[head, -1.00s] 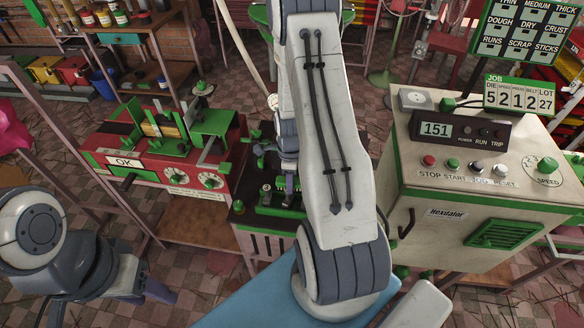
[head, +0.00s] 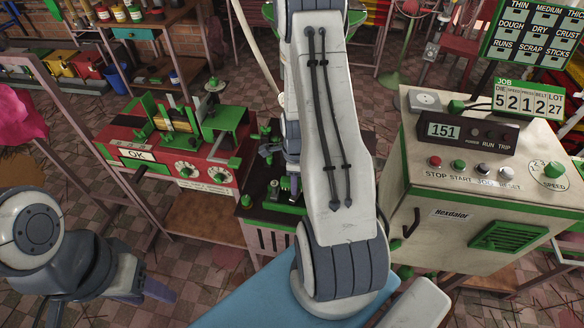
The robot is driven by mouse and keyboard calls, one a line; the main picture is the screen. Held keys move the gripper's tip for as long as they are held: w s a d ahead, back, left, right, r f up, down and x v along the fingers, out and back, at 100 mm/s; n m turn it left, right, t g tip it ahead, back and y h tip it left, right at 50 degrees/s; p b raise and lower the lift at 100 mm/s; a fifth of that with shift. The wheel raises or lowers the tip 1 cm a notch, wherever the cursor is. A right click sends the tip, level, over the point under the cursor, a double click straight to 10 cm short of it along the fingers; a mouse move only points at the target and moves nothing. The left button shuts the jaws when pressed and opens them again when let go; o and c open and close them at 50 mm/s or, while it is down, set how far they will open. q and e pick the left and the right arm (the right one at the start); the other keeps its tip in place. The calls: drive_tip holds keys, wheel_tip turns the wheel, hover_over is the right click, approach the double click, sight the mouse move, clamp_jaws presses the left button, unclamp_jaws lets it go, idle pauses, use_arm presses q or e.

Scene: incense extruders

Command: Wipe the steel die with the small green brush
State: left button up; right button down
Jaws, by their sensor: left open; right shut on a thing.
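My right arm runs up the middle of the head view and hides much of the dark bench. Its gripper (head: 290,186) shows only in part, low over a green fixture (head: 284,204) on the dark bench (head: 249,213). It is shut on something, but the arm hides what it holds. I cannot make out the small green brush or the steel die, nor whether anything touches. My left gripper (head: 150,289) is at the lower left, low over the tiled floor, open and empty, apart from the benches.
A red machine (head: 205,150) with green fittings and an OK plate stands left of the dark bench. A cream cabinet (head: 455,185) with buttons and a 151 display stands at right. A blue surface (head: 250,298) lies below my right arm. Tiled floor is open at lower left.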

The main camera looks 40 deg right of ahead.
drive_tip(key=shift+s, duration=0.3)
wheel_tip(320, 180, up, 2)
drive_tip(key=shift+s+d+r+p, duration=0.1)
drive_tip(key=shift+s+r+p, duration=0.1)
drive_tip(key=shift+p, duration=0.7)
drive_tip(key=shift+w+a+r+p, duration=0.1)
drive_tip(key=shift+a+r+p, duration=0.05)
drive_tip(key=shift+r+p, duration=0.4)
drive_tip(key=shift+w+a+r+p, duration=0.1)
drive_tip(key=shift+r+p, duration=0.35)
drive_tip(key=shift+r, duration=0.15)
drive_tip(key=shift+r+p, duration=1.35)
drive_tip(key=shift+r, duration=0.3)
drive_tip(key=shift+f, duration=0.1)
